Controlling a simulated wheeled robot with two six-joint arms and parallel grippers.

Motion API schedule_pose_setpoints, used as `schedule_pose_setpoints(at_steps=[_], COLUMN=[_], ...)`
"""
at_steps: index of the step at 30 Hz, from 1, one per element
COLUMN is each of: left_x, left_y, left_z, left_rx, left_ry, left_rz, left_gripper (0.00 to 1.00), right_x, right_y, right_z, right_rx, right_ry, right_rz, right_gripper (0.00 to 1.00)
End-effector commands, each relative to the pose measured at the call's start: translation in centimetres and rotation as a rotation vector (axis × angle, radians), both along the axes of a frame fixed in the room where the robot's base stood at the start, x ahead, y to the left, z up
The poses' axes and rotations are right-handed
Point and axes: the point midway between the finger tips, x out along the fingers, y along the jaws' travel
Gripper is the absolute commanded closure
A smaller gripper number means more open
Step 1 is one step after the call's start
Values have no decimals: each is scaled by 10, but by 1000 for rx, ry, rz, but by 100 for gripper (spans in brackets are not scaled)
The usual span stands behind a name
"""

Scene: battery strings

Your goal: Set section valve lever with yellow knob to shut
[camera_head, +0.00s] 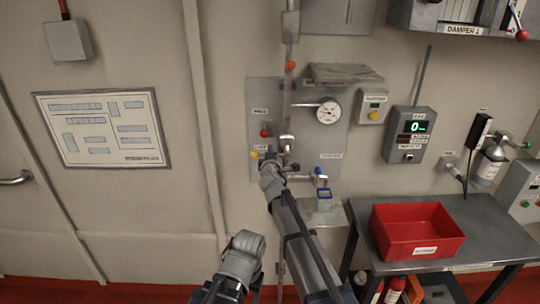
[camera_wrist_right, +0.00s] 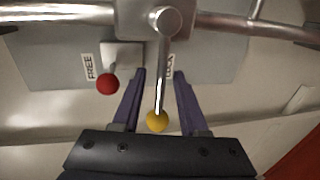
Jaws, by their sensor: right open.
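The lever with the yellow knob (camera_wrist_right: 157,121) points from its pivot on the pipe out towards my right wrist camera. In the head view the yellow knob (camera_head: 254,154) shows low on the left of the wall panel (camera_head: 333,137). My right gripper (camera_wrist_right: 160,78) is open, one purple finger on each side of the lever. No closed grip on the lever shows. In the head view the right gripper (camera_head: 268,156) is small and partly lost against the fittings.
A red knob (camera_wrist_right: 108,84) on a short stem stands just left of the fingers, near a FREE label (camera_wrist_right: 88,66). Pipes and a pressure gauge (camera_head: 328,112) crowd the panel. A red bin (camera_head: 415,232) stands on the table at the right.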

Motion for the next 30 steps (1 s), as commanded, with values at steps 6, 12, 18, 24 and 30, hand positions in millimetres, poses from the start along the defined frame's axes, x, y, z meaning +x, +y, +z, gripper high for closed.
schedule_pose_setpoints(at_steps=[6,12,18,24,30], left_x=[0,0,0,0,0], left_y=[0,0,0,0,0], left_z=[5,12,15,15,15], left_rx=[0,0,-1,-1,-1], left_ry=[0,0,0,0,0], left_rz=[1,2,4,4,4], left_gripper=[37,37,37,37,37], right_x=[-21,-54,-75,-75,-82], right_y=[0,0,0,0,-17], right_z=[5,12,15,15,7], right_rx=[-1,-1,0,0,47], right_ry=[0,0,0,0,34], right_rz=[0,1,1,0,-51], right_gripper=[57,57,57,57,57])
